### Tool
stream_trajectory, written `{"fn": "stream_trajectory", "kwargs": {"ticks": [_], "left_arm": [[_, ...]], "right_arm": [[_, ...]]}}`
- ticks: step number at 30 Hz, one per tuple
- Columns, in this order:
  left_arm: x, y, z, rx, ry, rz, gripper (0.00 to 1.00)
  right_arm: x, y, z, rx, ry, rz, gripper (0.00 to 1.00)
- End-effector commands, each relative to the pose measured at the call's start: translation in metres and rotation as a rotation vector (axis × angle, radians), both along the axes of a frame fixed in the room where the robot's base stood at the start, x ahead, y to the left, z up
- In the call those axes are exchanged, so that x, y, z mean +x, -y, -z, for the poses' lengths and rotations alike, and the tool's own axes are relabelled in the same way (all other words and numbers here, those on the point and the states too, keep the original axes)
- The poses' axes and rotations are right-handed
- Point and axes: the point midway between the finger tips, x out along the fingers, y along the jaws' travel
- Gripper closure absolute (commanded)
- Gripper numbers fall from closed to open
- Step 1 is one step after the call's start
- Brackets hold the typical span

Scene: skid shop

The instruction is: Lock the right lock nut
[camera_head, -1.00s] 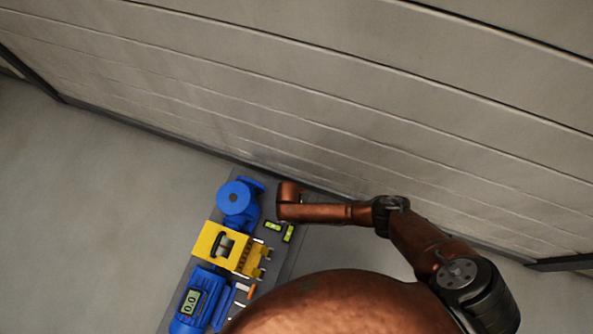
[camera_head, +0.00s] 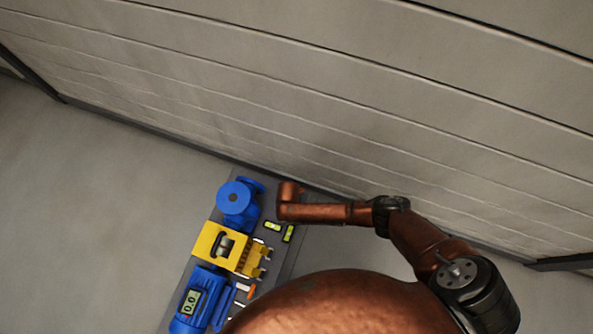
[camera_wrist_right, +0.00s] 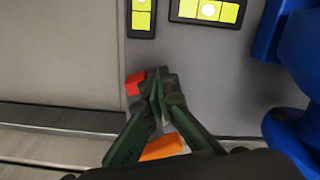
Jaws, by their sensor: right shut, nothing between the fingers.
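My right gripper (camera_wrist_right: 158,80) is shut and empty in the right wrist view, its fingertips together just above the grey plate. A small red piece (camera_wrist_right: 133,84) lies right beside the fingertips on the left; whether they touch it I cannot tell. An orange piece (camera_wrist_right: 163,147) shows between the finger links, partly hidden by them. I cannot tell which of these, if any, is the right lock nut. In the head view my right arm reaches over the skid (camera_head: 283,262) and hides its gripper. My left gripper is in no view.
The skid carries a blue pump (camera_head: 235,199), a yellow block (camera_head: 214,240) and a blue motor (camera_head: 207,287) with a display (camera_head: 190,301). Two yellow-green levels (camera_head: 272,226) (camera_head: 288,233) lie near my arm. A panelled wall (camera_head: 330,130) runs close behind the skid.

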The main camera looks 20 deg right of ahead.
Motion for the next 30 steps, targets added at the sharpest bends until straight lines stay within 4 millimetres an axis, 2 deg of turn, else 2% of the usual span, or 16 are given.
{"fn": "stream_trajectory", "kwargs": {"ticks": [9,20,30], "left_arm": [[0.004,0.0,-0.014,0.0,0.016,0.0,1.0],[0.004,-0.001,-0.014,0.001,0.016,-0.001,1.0],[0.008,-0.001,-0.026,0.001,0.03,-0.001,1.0]], "right_arm": [[-0.01,0.013,-0.001,-0.002,-0.001,0.001,1.0],[-0.012,0.014,0.0,-0.001,-0.002,0.001,1.0],[-0.018,0.029,-0.001,-0.003,-0.001,0.002,1.0]]}}
